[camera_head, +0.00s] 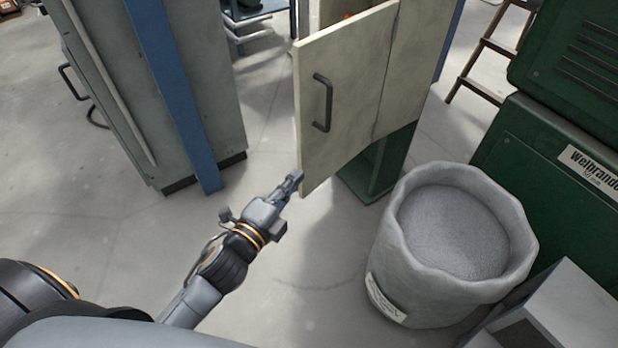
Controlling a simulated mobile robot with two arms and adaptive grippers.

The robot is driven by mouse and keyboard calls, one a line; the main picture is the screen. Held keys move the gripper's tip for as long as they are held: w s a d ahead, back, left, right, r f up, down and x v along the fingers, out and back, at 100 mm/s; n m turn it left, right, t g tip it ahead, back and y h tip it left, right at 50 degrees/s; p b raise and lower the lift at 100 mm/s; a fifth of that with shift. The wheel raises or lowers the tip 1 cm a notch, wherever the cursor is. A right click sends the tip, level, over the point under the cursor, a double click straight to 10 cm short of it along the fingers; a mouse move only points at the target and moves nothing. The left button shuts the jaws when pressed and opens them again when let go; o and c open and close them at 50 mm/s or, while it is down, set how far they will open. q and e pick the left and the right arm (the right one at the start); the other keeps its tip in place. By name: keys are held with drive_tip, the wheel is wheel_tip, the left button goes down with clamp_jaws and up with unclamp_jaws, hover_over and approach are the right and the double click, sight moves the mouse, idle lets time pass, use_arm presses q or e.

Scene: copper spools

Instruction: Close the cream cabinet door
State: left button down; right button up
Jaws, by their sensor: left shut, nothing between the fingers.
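The cream cabinet door (348,88) stands open in the upper middle, swung out toward me, with a dark bar handle (322,103) on its face. Part of the cream cabinet (400,70) shows behind and to the right of the door, above a green base (378,168). My left gripper (295,178) is shut with nothing in it. Its tips are at the door's lower left edge, below the handle; I cannot tell whether they touch the door. My right gripper is not in view.
A large grey tub (385,245) with grey granular contents stands right of the door. A green machine (560,150) is at the right, with a ladder (487,50) behind. A grey cabinet (205,70) and blue post (172,85) stand left. The floor (270,130) between is clear.

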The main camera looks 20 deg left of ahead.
use_arm(q)
approach(315, 127)
drive_tip(key=d+x, duration=0.1)
drive_tip(key=x, duration=0.4)
drive_tip(key=shift+a+f, duration=0.15)
drive_tip(key=shift+a, duration=0.25)
drive_tip(key=shift+w, duration=0.1)
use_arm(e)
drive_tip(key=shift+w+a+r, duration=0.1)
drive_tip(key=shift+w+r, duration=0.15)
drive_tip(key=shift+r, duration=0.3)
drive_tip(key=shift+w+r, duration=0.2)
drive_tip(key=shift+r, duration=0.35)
use_arm(q)
drive_tip(key=shift+a, duration=0.2)
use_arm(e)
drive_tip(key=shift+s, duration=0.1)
